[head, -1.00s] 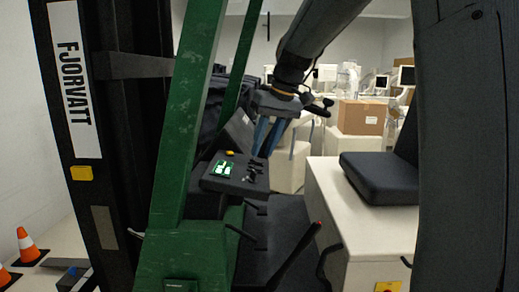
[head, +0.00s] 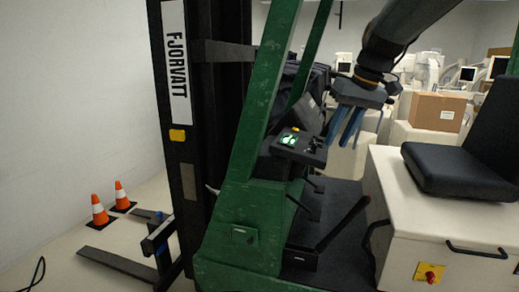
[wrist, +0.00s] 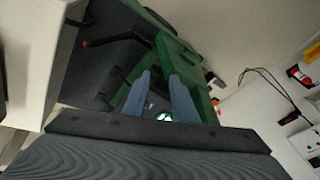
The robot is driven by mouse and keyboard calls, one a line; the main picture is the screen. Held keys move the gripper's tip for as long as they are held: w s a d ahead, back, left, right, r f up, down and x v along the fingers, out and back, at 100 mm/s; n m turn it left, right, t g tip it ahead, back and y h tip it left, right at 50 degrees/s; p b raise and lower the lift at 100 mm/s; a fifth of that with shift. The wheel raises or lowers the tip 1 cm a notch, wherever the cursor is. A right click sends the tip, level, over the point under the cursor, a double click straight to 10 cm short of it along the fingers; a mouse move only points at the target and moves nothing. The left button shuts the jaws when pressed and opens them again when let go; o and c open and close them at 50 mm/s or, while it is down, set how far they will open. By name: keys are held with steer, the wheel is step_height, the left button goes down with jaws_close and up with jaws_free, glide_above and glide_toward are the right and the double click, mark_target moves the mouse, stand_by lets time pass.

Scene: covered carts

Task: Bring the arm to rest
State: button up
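My gripper (head: 346,142) hangs from the arm at the upper right of the head view, its two blue fingers pointing down. The fingers are apart with nothing between them in the wrist view (wrist: 162,92). The gripper is near the right side of a dark control panel (head: 299,145) with a lit green display; I cannot tell whether it touches it. In the wrist view a small glow shows past the fingertips. The panel belongs to a forklift with a green frame (head: 262,120) and a black mast (head: 185,110) marked FJORVATT.
A black seat (head: 465,165) sits on a cream housing (head: 400,190) with a red knob on a yellow plate (head: 430,272). A black lever (head: 343,222) rises from the dark floor. Orange cones (head: 99,210) and forks (head: 118,266) are at left. A cardboard box (head: 436,111) is behind.

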steer(key=s+a+f+m+h+b, duration=0.1)
steer(key=s+f, duration=1)
steer(key=f, duration=0.3)
steer(key=s+f+m+g+h+b, duration=0.1)
steer(key=s+f, duration=1.1)
steer(key=f, duration=0.1)
steer(key=shift+a+f+h, duration=0.3)
steer(key=shift+a+f, duration=0.05)
